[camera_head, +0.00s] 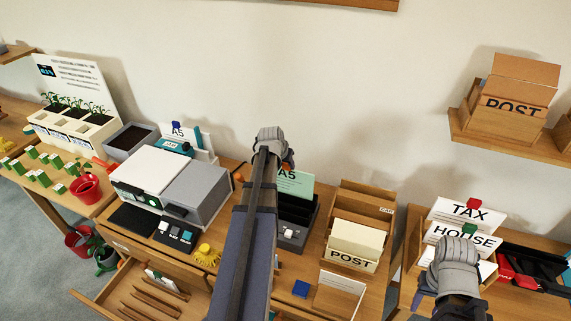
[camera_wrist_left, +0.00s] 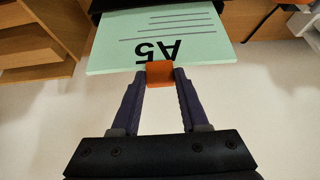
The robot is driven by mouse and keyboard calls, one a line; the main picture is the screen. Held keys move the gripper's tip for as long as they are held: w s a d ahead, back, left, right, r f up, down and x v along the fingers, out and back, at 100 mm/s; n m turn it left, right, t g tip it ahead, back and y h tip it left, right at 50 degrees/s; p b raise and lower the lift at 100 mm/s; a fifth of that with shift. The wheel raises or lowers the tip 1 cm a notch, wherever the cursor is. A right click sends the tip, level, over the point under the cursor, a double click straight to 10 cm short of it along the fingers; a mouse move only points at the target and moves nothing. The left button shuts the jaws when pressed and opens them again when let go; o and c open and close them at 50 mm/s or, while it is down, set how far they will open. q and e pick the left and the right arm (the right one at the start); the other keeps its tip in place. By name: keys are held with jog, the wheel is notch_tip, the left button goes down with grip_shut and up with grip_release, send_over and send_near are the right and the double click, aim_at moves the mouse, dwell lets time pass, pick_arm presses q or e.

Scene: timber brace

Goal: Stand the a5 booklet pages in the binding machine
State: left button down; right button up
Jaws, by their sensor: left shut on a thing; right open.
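The A5 booklet pages (camera_head: 296,184) are a pale green sheet or stack marked A5. They stand at the dark binding machine (camera_head: 291,237), their lower part hidden by it and by my left arm. In the left wrist view the pages (camera_wrist_left: 160,38) meet a dark body at the top edge; how deep they sit I cannot tell. My left gripper (camera_wrist_left: 160,75) is shut on the orange tab (camera_wrist_left: 159,74) at the pages' upper edge. My right gripper (camera_head: 440,290) is open at the lower right, its fingers mostly hidden, away from the pages.
A grey-white printer (camera_head: 185,185) stands left. An open drawer (camera_head: 150,297) juts out in front. TAX and HOUSE signs (camera_head: 462,212) stand near my right arm.

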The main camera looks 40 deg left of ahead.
pick_arm(q)
jog(key=shift+f+b, duration=1.35)
jog(key=shift+f, duration=0.15)
grip_release()
jog(key=shift+r, duration=0.1)
notch_tip(320, 180, up, 8)
jog(key=p, duration=0.8)
send_over(286, 171)
jog(key=s, duration=0.1)
jog(key=shift+d, duration=0.25)
